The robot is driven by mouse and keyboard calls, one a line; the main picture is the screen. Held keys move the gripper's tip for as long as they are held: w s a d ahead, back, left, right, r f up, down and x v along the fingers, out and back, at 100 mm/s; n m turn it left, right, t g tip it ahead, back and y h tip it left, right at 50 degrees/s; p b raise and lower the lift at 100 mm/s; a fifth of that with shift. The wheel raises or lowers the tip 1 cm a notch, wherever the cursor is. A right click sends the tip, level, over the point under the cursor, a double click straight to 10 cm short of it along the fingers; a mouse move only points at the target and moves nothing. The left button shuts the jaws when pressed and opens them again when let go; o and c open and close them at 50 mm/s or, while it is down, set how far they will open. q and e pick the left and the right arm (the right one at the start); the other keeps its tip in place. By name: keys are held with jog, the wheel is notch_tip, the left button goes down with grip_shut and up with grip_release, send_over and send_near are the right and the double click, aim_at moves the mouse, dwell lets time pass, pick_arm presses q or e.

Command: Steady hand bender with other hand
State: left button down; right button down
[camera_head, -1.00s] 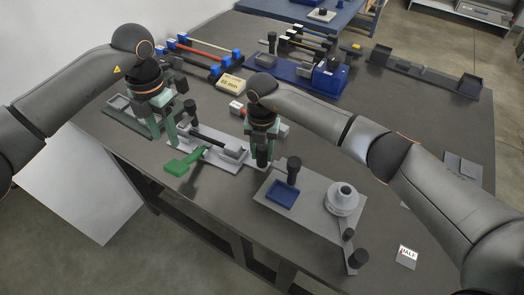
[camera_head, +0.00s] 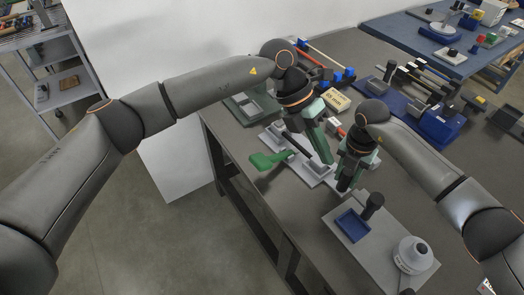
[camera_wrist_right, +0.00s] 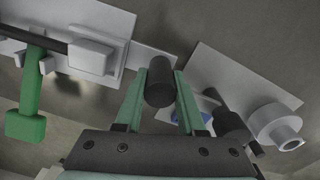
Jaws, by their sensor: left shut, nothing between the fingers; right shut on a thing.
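The hand bender is a light grey base plate (camera_head: 318,172) with a green lever (camera_head: 268,160) at its left and a dark bar (camera_head: 298,146) along it. In the right wrist view its plate (camera_wrist_right: 145,62) and green lever (camera_wrist_right: 30,95) show at left. My right gripper (camera_wrist_right: 158,100) is shut on a black upright post (camera_wrist_right: 158,72) at the plate's right end; in the head view this gripper (camera_head: 346,180) partly hides that end. My left gripper (camera_head: 318,150) is shut and empty, just above or behind the bender's middle; I cannot tell whether it touches it.
A grey plate (camera_head: 385,255) with a blue tray (camera_head: 352,226), black knob (camera_head: 373,200) and pale round part (camera_head: 412,254) lies at the front right. A wooden label block (camera_head: 334,99) and a blue fixture (camera_head: 440,125) stand behind. The table's left edge is near the lever.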

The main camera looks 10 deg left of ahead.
pick_arm(q)
jog(key=s+d+r+n+g+h, duration=0.2)
jog(key=s+d+r+n+h, duration=0.3)
jog(key=d+r+h, duration=0.75)
jog(key=w+a+r+n+t, duration=0.4)
jog(key=w+r+n+t, duration=0.3)
jog(key=n+t, duration=0.1)
jog(key=w+a+r+n+t, duration=0.5)
jog(key=w+r+n+t, duration=0.1)
jog(key=w+n+t, duration=0.25)
jog(key=w+a+f+n+t+y, duration=0.1)
jog(key=w+a+f+n+y, duration=0.2)
jog(key=a+f+n+y, duration=0.25)
jog(key=w+a+f+n+t+y, duration=0.1)
jog(key=w+a+f+n+y, duration=0.3)
jog(key=a+n+y, duration=0.25)
jog(key=s+a+f+g+y, duration=0.2)
jog(key=s+a+f+g, duration=0.2)
jog(key=s+f+g, duration=0.1)
jog(key=s+a+f+n+g+y, duration=0.1)
jog(key=s+a+f+g, duration=0.3)
jog(key=s+f, duration=0.4)
jog(key=shift+s+g+y, duration=0.45)
jog(key=shift+s+g, duration=0.15)
jog(key=shift+g, duration=0.25)
